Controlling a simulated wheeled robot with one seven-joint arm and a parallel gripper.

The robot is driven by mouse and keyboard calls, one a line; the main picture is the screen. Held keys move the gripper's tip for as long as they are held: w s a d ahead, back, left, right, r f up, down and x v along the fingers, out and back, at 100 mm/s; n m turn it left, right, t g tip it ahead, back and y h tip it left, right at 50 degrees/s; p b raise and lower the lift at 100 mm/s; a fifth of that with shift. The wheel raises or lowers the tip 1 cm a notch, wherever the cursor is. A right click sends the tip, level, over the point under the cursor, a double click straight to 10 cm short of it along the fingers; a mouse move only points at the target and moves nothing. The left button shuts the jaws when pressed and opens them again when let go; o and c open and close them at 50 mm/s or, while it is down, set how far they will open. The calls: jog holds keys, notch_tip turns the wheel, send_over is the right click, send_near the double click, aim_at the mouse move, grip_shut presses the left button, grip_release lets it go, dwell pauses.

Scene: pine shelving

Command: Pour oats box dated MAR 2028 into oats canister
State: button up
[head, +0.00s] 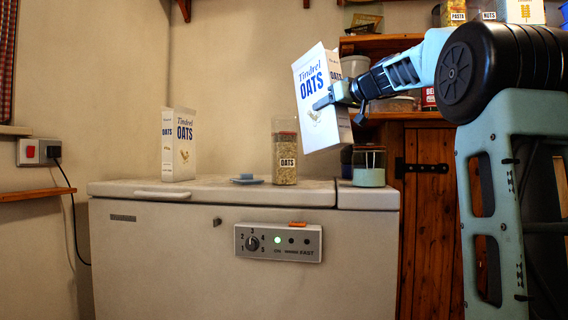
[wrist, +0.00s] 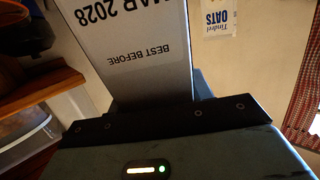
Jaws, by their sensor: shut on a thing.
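My gripper (head: 341,96) is shut on a white Tindrel oats box (head: 312,88) and holds it tilted in the air, above and to the right of the canister. In the wrist view the held oats box (wrist: 130,45) shows "BEST BEFORE" and "MAR 2028" upside down. The clear oats canister (head: 285,160), labelled OATS, stands upright on the white chest freezer (head: 130,187) with oats inside; I cannot tell whether its top is open. A second oats box (head: 179,145) stands upright at the freezer's left; it also shows in the wrist view (wrist: 213,17).
A small blue item (head: 247,180) lies on the freezer left of the canister. A jar with teal contents (head: 368,168) stands at the right, below the held box. Wooden shelves (head: 385,42) with jars and tubs are behind my arm.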

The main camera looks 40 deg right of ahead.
jog(key=s+r+t+b, duration=0.1)
jog(key=s+b, duration=0.1)
jog(key=b, duration=0.1)
jog(key=s+r+t+b, duration=0.1)
jog(key=b, duration=0.2)
jog(key=shift+s+a+r+b, duration=0.2)
jog(key=shift+s+b, duration=0.2)
